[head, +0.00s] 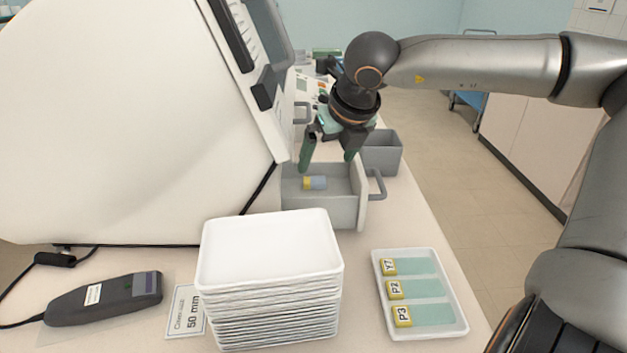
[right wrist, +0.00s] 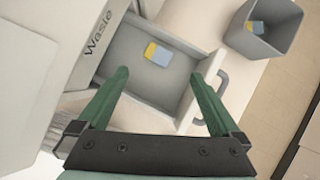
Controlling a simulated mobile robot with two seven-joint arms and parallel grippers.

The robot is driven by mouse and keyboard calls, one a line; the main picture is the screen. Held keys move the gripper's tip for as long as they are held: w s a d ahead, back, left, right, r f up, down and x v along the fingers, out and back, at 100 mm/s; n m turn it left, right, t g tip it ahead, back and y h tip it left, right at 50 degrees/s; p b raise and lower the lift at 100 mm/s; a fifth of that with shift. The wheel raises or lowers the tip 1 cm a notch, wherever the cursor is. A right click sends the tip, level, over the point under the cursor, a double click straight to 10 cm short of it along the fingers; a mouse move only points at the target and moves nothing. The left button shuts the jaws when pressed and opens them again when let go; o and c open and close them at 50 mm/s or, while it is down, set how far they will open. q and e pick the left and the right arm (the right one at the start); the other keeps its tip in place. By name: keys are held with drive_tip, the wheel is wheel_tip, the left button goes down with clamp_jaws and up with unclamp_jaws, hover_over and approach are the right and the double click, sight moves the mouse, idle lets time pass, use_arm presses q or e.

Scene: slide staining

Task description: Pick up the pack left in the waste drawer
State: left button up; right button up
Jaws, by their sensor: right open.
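The waste drawer (head: 346,207) stands pulled out from the white machine, with a grey handle at its right side. In the right wrist view the drawer (right wrist: 130,87) sits beside a panel marked "Waste". A small blue and yellow pack (head: 315,183) lies on the drawer floor; it also shows in the right wrist view (right wrist: 159,54). My right gripper (head: 330,162) is open and empty above the drawer, its green fingers (right wrist: 164,78) pointing down, apart from the pack. My left gripper is in neither view.
A grey bin (head: 385,153) stands behind the drawer; the right wrist view shows another blue and yellow pack (right wrist: 255,27) in it. A stack of white trays (head: 270,250) stands in front. A tray of labelled slides (head: 460,318) and a dark handheld device (head: 105,298) lie nearby.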

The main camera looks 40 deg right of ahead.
sight(315, 180)
drive_tip(key=shift+p+x, duration=0.45)
drive_tip(key=shift+x, duration=3.2)
drive_tip(key=shift+w+a+r, duration=0.1)
drive_tip(key=shift+w, duration=0.1)
drive_tip(key=shift+c, duration=0.2)
drive_tip(key=c, duration=1.4)
